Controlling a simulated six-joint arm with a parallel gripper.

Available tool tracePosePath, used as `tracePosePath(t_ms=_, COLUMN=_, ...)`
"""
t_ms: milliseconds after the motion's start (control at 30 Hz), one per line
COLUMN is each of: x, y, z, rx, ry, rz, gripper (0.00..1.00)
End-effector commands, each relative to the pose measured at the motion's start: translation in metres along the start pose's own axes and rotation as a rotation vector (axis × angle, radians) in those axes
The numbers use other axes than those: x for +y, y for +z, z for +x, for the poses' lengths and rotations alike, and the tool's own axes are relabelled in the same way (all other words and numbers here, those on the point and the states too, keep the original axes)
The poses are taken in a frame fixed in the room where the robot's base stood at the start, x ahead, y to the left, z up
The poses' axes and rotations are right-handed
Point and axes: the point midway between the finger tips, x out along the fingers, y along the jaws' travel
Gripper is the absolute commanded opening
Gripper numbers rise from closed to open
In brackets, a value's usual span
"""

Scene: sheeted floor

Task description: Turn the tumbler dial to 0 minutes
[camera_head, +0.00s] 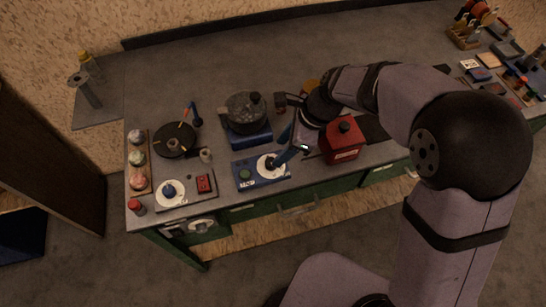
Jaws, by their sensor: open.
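My gripper (279,152) is over the right side of this box, with blue fingers apart. One fingertip overlaps the dial's knob in the picture; I cannot tell whether it touches. The dial markings are too small to read, and I cannot tell which dial is the tumbler.
A dark pot (244,112) stands on a blue base (252,138) behind the box. A red canister (342,142) stands right of my gripper. A black round plate (174,141) and a wooden tray (138,181) with several balls are at the left.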

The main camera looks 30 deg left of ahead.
Motion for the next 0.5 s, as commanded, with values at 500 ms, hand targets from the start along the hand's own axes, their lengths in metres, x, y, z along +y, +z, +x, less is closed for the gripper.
tracePosePath(t_ms=500, x=0.001, y=0.0, z=0.059, rx=0.002, ry=0.002, rz=-0.002, gripper=0.45)
